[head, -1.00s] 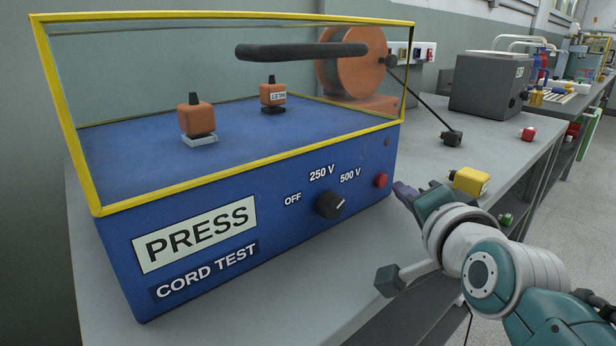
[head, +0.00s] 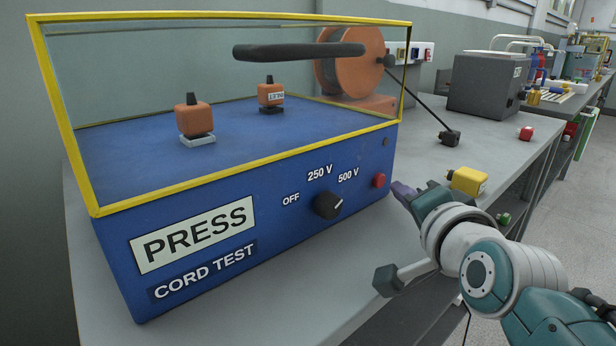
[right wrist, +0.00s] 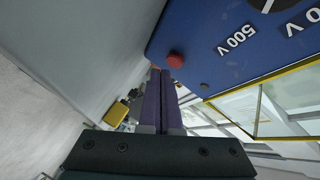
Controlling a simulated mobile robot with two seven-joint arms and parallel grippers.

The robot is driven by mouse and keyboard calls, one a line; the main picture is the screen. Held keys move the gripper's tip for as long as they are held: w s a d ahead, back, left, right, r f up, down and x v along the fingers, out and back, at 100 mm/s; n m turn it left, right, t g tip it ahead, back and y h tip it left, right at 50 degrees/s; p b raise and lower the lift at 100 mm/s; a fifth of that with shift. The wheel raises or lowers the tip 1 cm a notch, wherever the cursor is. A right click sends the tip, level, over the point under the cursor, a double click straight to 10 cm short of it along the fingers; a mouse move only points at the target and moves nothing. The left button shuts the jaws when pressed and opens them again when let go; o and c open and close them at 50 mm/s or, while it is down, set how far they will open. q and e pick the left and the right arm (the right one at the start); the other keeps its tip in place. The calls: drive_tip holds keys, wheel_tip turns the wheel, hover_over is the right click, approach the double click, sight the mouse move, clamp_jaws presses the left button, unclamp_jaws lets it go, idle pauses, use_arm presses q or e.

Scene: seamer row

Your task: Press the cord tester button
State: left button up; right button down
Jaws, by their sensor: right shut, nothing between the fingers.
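The cord tester (head: 280,225) is a blue box with a yellow-framed clear cover, standing on the grey bench. Its red button (head: 379,181) is at the right end of the front panel, right of the black dial (head: 328,205). The red button also shows in the right wrist view (right wrist: 175,61). My right gripper (head: 400,188) is shut and empty, its purple fingers just right of the button. In the right wrist view the closed fingertips (right wrist: 160,72) are close beside the button; I cannot tell whether they touch it. My left gripper is not in view.
Two orange plugs (head: 194,118) sit under the cover, with a black bar (head: 300,51) above. The bench edge is below my arm.

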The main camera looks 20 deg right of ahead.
idle(0.3)
drive_tip(key=shift+w, duration=0.15)
drive_tip(key=shift+w+a, duration=0.15)
drive_tip(key=shift+w, duration=0.1)
